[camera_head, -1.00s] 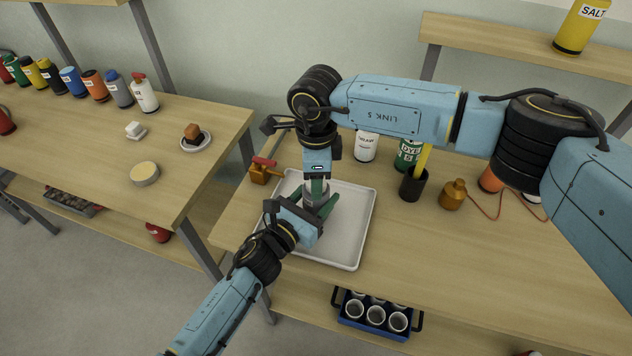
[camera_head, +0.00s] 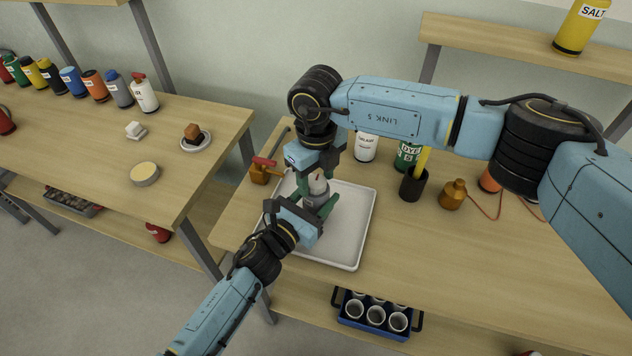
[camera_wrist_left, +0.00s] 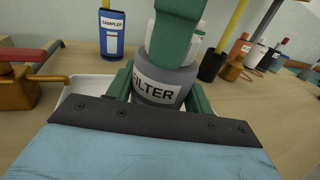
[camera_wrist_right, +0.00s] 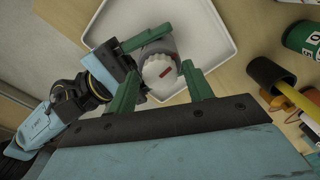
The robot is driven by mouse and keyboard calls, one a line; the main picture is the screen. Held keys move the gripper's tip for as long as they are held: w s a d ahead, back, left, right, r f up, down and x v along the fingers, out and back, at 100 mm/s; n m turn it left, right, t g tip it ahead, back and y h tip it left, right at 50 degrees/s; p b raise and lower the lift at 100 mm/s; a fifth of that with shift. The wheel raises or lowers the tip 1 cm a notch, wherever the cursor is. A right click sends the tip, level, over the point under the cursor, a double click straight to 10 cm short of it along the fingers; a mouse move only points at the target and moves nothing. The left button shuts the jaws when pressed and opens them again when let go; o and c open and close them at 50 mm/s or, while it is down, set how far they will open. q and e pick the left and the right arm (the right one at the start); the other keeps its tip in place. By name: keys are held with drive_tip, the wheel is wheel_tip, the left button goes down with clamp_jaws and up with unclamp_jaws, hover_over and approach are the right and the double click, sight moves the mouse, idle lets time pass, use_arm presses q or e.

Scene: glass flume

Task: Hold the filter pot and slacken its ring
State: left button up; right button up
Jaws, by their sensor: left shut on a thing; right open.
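The filter pot (camera_head: 317,196), grey with a white label reading FILTER (camera_wrist_left: 153,88), stands upright over the white tray (camera_head: 357,225). My left gripper (camera_head: 318,203) is shut around the pot's body from the near side. The pot's white ribbed ring (camera_wrist_right: 157,68) has a red mark and shows from above in the right wrist view. My right gripper (camera_wrist_right: 160,72) is open, pointing down, with one finger on each side of the ring. I cannot tell whether its fingers touch the ring. One right finger hides part of the pot's top in the left wrist view.
A brass tap with a red handle (camera_head: 262,171) stands left of the tray. A white bottle (camera_head: 365,147), a green bottle (camera_head: 408,155), a black cup (camera_head: 413,186) and a brass flask (camera_head: 453,194) stand behind and to the right. The bench's right front is clear.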

drive_tip(key=c, duration=0.6)
drive_tip(key=n, duration=0.4)
drive_tip(key=shift+n, duration=0.4)
drive_tip(key=n, duration=0.5)
drive_tip(key=o, duration=0.6)
